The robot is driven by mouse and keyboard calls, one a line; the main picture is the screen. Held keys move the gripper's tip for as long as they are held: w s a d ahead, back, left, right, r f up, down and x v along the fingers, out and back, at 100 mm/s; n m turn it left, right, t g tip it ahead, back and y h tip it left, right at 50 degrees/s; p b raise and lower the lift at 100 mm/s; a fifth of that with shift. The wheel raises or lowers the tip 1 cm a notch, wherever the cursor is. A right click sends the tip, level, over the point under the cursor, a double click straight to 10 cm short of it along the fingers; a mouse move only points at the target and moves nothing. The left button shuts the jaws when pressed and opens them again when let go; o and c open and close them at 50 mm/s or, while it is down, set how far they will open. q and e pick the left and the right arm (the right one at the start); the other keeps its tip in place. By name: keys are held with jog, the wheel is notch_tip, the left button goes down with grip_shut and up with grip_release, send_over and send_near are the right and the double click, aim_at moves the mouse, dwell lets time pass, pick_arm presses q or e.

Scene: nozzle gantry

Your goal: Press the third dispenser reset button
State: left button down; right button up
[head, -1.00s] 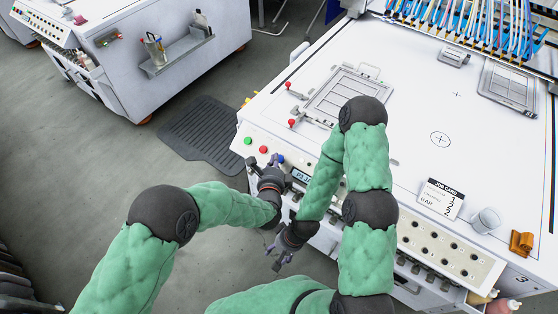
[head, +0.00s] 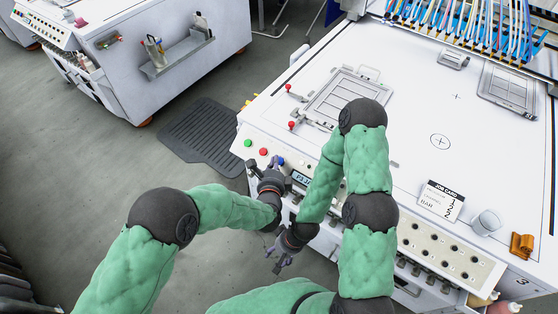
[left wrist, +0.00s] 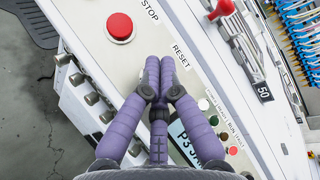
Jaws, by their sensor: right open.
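My left gripper (head: 262,167) is at the front control panel (left wrist: 82,15) of the white machine. In the left wrist view its purple fingers (left wrist: 166,66) are together, with the tips beside the printed RESET label (left wrist: 183,57). The fingers hide the panel under them, and I cannot tell whether they touch a button. A blue button (head: 281,160) shows partly beside the left gripper in the head view. The red STOP button (left wrist: 120,27) is up and left of the fingertips. My right gripper (head: 277,261) is open and empty, low in front of the machine.
A lit display (head: 300,177) reading "P3 J…" is right of the left gripper. Small indicators (left wrist: 210,119) sit beside it. Red-knobbed levers (head: 291,125) and a clamp frame (head: 343,96) are on the machine top.

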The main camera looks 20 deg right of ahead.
dwell(0.4)
pick_arm(q)
jog(key=shift+w+d+f, duration=0.15)
jog(key=shift+d+f, duration=0.05)
jog(key=shift+f, duration=0.15)
jog(key=shift+w+d+f+b, duration=0.2)
jog(key=shift+f+b, duration=0.15)
jog(key=shift+b, duration=0.25)
dwell(0.6)
jog(key=shift+s+r, duration=0.1)
dwell(0.4)
jog(key=shift+s+a+r+p, duration=0.35)
jog(key=shift+r+p, duration=0.25)
jog(key=shift+p, duration=0.25)
jog(key=shift+a+r, duration=0.1)
jog(key=r+p, duration=0.1)
jog(key=s+a+r+p, duration=0.1)
jog(key=p, duration=0.1)
jog(key=a+r+p, duration=0.1)
jog(key=r, duration=0.1)
jog(key=shift+s+a, duration=0.1)
jog(key=shift+s, duration=0.25)
